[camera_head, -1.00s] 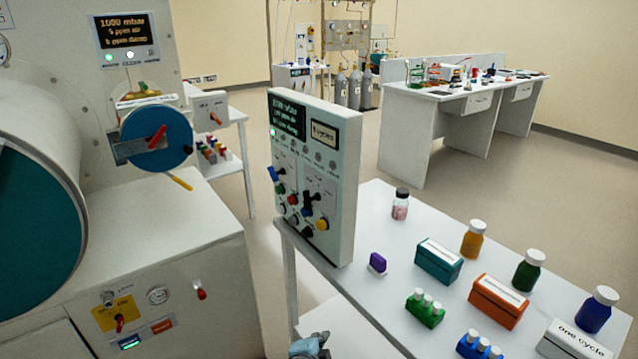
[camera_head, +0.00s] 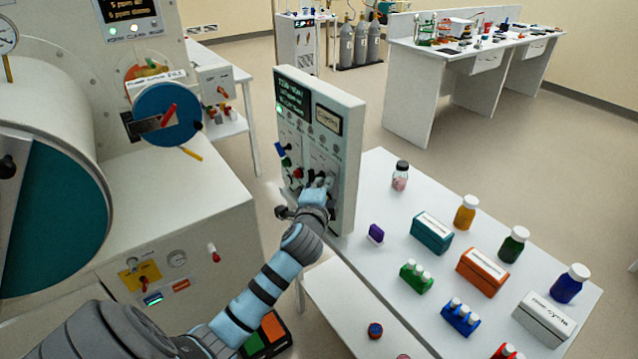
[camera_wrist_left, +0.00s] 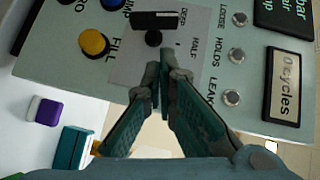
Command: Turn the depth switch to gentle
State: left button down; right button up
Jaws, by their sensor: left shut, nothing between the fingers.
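The control panel (camera_head: 345,150) stands upright at the left end of the white table. In the left wrist view, a black bar-shaped switch handle (camera_wrist_left: 155,20) lies across a grey plate beside the printed words DEEP and HALF; a black round spot (camera_wrist_left: 153,38) is beside it. I take this as the depth switch; where it points I cannot tell. My left gripper (camera_head: 318,182) is in front of the panel and hides its lower controls in the head view. In the wrist view its fingers (camera_wrist_left: 161,66) are shut and empty, apart from the handle. My right gripper is not in view.
A yellow FILL knob (camera_wrist_left: 94,43) and several silver buttons (camera_wrist_left: 237,55) flank the plate. A purple block (camera_head: 376,233), a teal box (camera_head: 432,233) and several bottles stand on the table (camera_head: 380,180). The glovebox chamber (camera_head: 60,200) is on the left.

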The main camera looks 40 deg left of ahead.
aim_at(312, 178)
pick_arm(q)
jog(key=shift+w+a+f, duration=0.15)
jog(key=shift+a, duration=0.45)
jog(key=shift+w+a+f, duration=0.1)
jog(key=shift+a, duration=0.45)
